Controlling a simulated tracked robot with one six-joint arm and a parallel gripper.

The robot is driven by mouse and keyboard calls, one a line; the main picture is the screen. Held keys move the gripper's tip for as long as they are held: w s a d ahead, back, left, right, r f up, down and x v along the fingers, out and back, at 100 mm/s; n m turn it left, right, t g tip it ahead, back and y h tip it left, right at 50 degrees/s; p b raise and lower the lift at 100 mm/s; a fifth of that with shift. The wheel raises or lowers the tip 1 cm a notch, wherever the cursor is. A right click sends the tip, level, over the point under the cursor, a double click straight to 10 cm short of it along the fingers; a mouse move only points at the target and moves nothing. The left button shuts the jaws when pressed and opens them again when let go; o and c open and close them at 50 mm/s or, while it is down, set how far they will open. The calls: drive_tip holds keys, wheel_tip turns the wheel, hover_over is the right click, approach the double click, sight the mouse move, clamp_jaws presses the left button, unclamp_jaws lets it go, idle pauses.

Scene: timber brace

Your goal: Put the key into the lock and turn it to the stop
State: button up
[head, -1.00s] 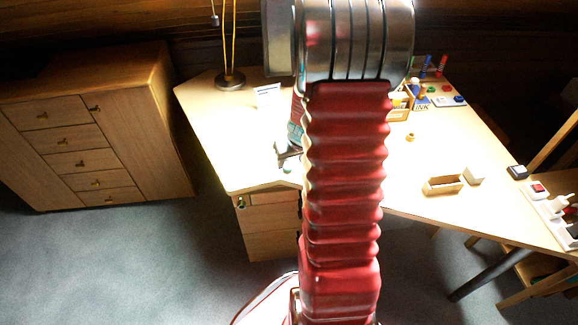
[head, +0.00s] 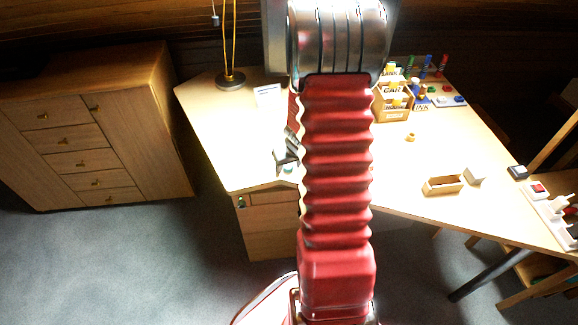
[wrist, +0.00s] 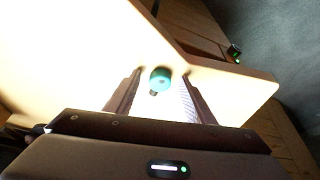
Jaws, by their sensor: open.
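A small teal round-headed piece, which looks like the key (wrist: 160,77), lies on the pale desk and shows between my fingers in the wrist view. In the head view a teal spot (head: 288,168) shows just below my gripper (head: 285,156). My gripper (wrist: 162,82) is open, with one finger on either side of the teal piece; I cannot tell the height gap. A small dark block with a green light, seemingly the lock (wrist: 235,53), is on the drawer front below the desk edge. It also shows in the head view (head: 241,202).
The desk (head: 225,150) has a lamp base (head: 231,80) and a white card (head: 267,95) at the back. Wooden letter boxes (head: 393,104), an open wooden box (head: 442,186) and a white block (head: 474,175) stand to the right. A drawer cabinet (head: 95,130) stands left, apart.

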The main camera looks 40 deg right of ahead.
sight(289, 168)
drive_tip(key=shift+c, duration=0.5)
drive_tip(key=c, duration=1.1)
drive_tip(key=shift+r, duration=0.15)
wheel_tip(289, 168, up, 10)
idle(0.8)
